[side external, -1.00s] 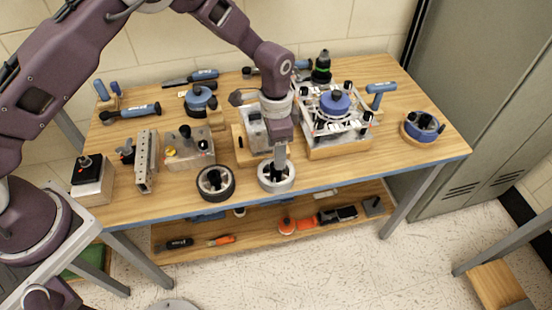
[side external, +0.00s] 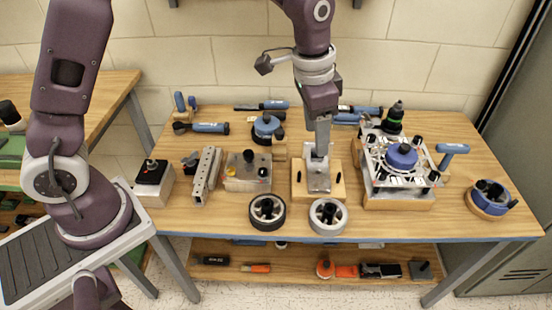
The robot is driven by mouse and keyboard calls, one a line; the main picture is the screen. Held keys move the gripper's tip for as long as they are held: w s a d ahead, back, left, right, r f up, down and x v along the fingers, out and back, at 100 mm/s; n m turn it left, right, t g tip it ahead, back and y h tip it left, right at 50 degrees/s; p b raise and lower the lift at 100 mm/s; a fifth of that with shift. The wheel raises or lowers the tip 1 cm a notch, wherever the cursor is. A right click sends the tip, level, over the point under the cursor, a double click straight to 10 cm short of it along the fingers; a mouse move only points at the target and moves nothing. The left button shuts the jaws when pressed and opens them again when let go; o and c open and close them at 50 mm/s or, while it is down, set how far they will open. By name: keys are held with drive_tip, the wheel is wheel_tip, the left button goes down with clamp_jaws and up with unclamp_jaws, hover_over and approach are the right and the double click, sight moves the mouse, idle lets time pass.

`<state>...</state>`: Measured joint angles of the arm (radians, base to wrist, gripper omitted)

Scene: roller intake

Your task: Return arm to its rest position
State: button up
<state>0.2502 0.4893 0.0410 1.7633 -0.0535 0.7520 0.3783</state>
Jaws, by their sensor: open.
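My gripper (side external: 321,150) points straight down in front of the metal block on a wooden base (side external: 328,185), in the middle of the workbench (side external: 230,160). Its fingers are seen edge-on and overlap the top of the block in the picture; I cannot tell the height between them. The gripper is open, and no object shows in it. A light grey roller (side external: 328,216) and a black-rimmed roller (side external: 267,211) lie near the bench's front edge, below and apart from the gripper.
A clamp fixture with a blue knob (side external: 402,157) stands right of the gripper. A box with a black knob (side external: 154,183), a drilled metal bar (side external: 207,176) and a metal block (side external: 247,171) stand left. Blue-handled tools (side external: 206,127) lie behind. A lower shelf (side external: 300,255) holds small items.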

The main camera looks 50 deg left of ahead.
drive_tip(key=s+a+r+n+t, duration=0.25)
drive_tip(key=s+a+r, duration=0.25)
drive_tip(key=s+r, duration=0.45)
drive_tip(key=s+a+r+n, duration=0.1)
drive_tip(key=s+a+n, duration=0.1)
drive_tip(key=s, duration=0.6)
drive_tip(key=s+a+r+n+t, duration=0.1)
drive_tip(key=s+a+n, duration=0.1)
drive_tip(key=s, duration=0.6)
drive_tip(key=shift+a+r+y, duration=0.25)
drive_tip(key=shift+a+y, duration=0.05)
